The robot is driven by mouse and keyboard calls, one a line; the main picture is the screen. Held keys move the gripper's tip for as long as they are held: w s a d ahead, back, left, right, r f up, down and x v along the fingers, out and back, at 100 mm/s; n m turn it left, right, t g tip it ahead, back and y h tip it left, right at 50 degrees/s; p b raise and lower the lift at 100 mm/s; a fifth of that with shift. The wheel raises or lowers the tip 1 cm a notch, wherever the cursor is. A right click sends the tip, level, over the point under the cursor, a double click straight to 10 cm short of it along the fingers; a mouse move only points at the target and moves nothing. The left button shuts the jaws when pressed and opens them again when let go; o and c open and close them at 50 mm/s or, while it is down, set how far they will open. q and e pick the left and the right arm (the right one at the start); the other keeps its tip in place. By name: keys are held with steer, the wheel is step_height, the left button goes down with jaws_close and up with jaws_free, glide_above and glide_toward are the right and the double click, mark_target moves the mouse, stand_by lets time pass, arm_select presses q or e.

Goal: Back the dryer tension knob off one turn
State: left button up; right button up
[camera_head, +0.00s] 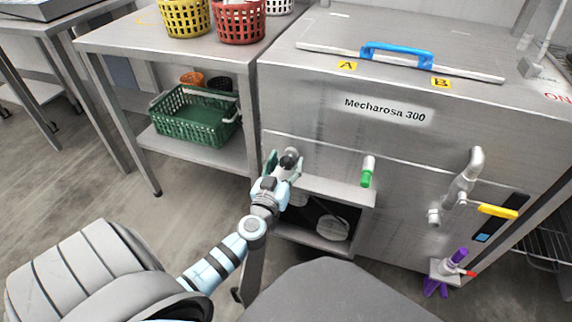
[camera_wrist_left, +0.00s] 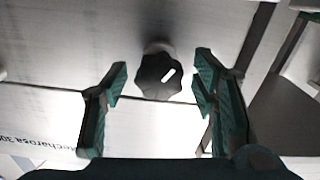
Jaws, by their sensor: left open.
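The knob is black and lobed with a white mark, and it shows between my left fingers in the left wrist view (camera_wrist_left: 159,77). In the head view the knob (camera_head: 289,160) sits on the front of the steel machine (camera_head: 315,128) labelled Mecharosa 300, at its left side. My left gripper (camera_head: 283,165) is open, with one green-padded finger on each side of the knob; the left wrist view shows both fingers (camera_wrist_left: 160,90) apart from it. The white mark slants up to the right in that view. My right gripper is not in view.
A green-tipped handle (camera_head: 367,172) sticks out right of the knob. An open compartment (camera_head: 320,222) lies below it. A pipe (camera_head: 461,185) with a yellow lever (camera_head: 497,211) stands farther right. A steel table (camera_head: 170,50) with baskets adjoins on the left.

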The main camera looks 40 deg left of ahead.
arm_select(q)
steer(key=shift+w, duration=0.2)
steer(key=c, duration=1.2)
steer(key=shift+o, duration=0.2)
steer(key=shift+n, duration=0.3)
